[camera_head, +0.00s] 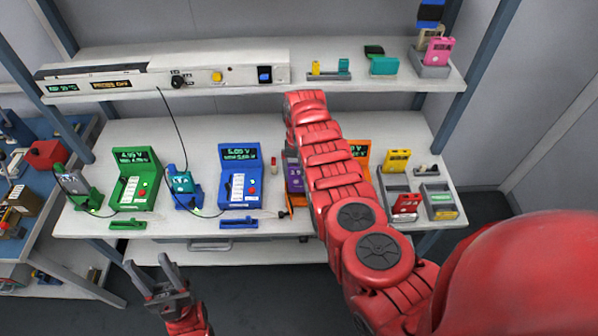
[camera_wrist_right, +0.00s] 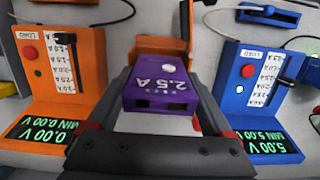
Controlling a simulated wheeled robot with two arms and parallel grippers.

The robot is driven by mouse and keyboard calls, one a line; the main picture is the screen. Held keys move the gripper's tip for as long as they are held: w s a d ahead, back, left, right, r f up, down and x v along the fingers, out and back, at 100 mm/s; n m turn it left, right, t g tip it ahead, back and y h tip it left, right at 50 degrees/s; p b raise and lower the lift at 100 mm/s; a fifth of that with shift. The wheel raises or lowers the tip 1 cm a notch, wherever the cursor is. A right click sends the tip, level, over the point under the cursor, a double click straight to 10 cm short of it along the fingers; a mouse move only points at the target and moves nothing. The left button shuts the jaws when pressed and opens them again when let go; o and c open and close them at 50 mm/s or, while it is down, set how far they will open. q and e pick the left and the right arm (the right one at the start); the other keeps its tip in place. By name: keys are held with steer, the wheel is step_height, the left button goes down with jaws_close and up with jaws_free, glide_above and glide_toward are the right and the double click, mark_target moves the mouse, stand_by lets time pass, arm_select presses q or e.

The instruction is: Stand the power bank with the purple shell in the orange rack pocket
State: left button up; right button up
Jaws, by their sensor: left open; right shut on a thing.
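The purple-shelled power bank (camera_wrist_right: 160,86), marked 2.5 A, is between the fingers of my right gripper (camera_wrist_right: 158,98), which is shut on it. In the head view a strip of the purple power bank (camera_head: 294,178) shows left of my red right arm, which hides that gripper. An orange holder (camera_wrist_right: 165,46) lies just beyond the power bank in the wrist view; I cannot tell whether they touch or whether this is the rack pocket. My left gripper (camera_head: 148,262) is open and empty in front of the bench.
An orange tester (camera_wrist_right: 62,75) reading 0.00 V and a blue tester (camera_wrist_right: 258,90) flank the power bank. A green tester (camera_head: 134,180) stands further left. Grey racks with a red power bank (camera_head: 406,206) and a yellow one (camera_head: 397,160) are at right. Cables cross the bench.

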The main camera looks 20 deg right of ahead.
steer(key=shift+s+f+b, duration=0.15)
steer(key=shift+f+b, duration=0.35)
steer(key=shift+f, duration=0.55)
steer(key=o, duration=1.2)
steer(key=shift+c, duration=0.2)
steer(key=shift+r, duration=0.1)
step_height(320, 180, up, 17)
steer(key=w+b, duration=0.2)
steer(key=b, duration=0.2)
steer(key=shift+d+b, duration=0.3)
steer(key=shift+b, duration=0.1)
steer(key=shift+w, duration=0.1)
